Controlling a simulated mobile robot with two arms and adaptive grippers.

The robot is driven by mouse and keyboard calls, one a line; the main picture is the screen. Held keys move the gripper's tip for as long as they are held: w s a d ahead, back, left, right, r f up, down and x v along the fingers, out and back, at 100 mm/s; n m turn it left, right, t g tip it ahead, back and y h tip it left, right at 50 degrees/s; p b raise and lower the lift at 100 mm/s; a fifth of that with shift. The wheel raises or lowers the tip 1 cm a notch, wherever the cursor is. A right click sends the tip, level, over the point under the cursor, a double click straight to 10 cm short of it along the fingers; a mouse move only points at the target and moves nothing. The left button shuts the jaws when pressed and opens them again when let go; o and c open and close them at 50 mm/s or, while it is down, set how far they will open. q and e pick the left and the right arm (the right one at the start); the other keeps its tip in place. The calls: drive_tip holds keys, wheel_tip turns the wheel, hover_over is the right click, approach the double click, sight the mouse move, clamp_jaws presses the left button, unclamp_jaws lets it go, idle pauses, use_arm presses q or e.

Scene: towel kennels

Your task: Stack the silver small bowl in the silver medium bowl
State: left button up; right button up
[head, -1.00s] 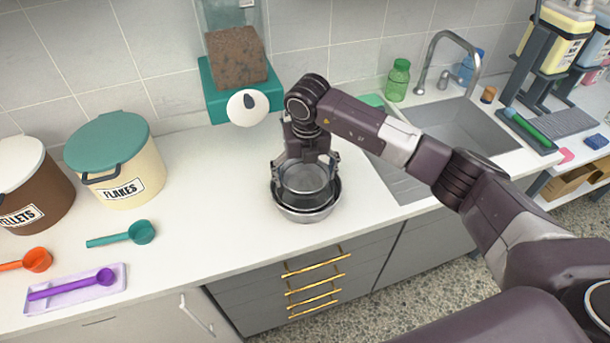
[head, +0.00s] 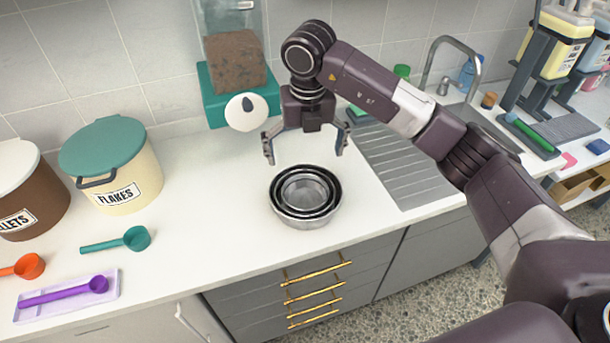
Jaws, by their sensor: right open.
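The silver small bowl (head: 305,190) sits nested inside larger silver bowls on the white counter. The silver medium bowl shows only as a ring (head: 331,185) around it, with an outer silver bowl (head: 305,222) around that. The stack looks upright. My right gripper (head: 307,153) is open and empty, raised above and behind the stack, with its fingers spread wide and apart from the bowls. My left gripper is not in view.
A FLAKES canister (head: 130,185) stands at the left, with a teal scoop (head: 125,240) before it and a purple scoop (head: 65,291) on a tray. A food dispenser (head: 236,60) stands behind. The sink (head: 480,125) is at the right. Counter left of the bowls is clear.

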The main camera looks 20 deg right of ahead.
drive_tip(key=r, duration=0.3)
drive_tip(key=shift+s+r+b, duration=0.1)
drive_tip(key=shift+s+b, duration=0.1)
drive_tip(key=shift+b, duration=0.1)
